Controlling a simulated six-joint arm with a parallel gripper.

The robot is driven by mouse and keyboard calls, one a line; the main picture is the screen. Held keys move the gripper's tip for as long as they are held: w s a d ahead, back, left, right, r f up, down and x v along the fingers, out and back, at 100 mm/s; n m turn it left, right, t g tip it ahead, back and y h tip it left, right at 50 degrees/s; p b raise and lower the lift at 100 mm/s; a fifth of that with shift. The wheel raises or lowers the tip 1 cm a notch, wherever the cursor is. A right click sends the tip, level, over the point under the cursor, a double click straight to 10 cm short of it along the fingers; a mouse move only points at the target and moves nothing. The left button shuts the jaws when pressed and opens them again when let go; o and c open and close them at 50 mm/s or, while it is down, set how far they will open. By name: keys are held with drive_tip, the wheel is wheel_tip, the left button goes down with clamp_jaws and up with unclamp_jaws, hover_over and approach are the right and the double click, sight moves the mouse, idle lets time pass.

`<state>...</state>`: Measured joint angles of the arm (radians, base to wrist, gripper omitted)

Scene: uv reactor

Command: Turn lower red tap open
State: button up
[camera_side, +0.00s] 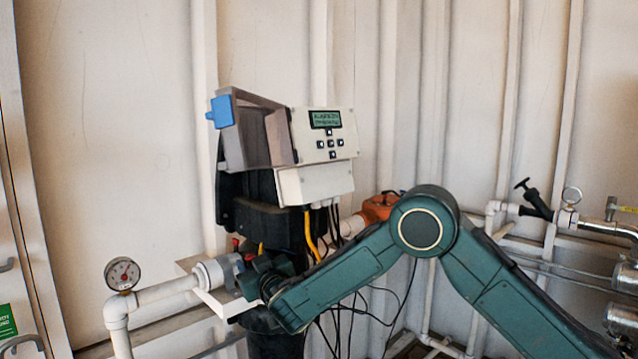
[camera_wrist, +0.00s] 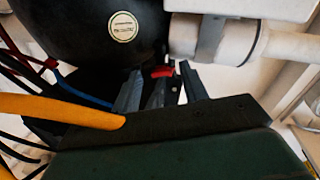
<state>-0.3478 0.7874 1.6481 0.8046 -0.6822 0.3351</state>
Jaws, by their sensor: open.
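A small red tap (camera_wrist: 162,71) shows in the wrist view, between the tips of my gripper (camera_wrist: 161,67), beside a white pipe fitting. The gripper's two grey fingers are spread apart, one on each side of the tap. I cannot tell whether either finger touches it. In the side view a small red part (camera_side: 236,243) shows above the pipe joint; I cannot tell whether it is the same tap.
The black reactor body (camera_wrist: 95,35) and a white pipe (camera_wrist: 270,45) lie close ahead. A yellow-orange hose (camera_wrist: 60,110) and several cables crowd the left of the wrist view. A pressure gauge (camera_side: 122,273) and control box (camera_side: 325,135) show in the side view.

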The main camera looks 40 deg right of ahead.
clamp_jaws()
drive_tip(key=shift+n, duration=0.4)
drive_tip(key=shift+r+n, duration=0.1)
drive_tip(key=shift+n, duration=8.5)
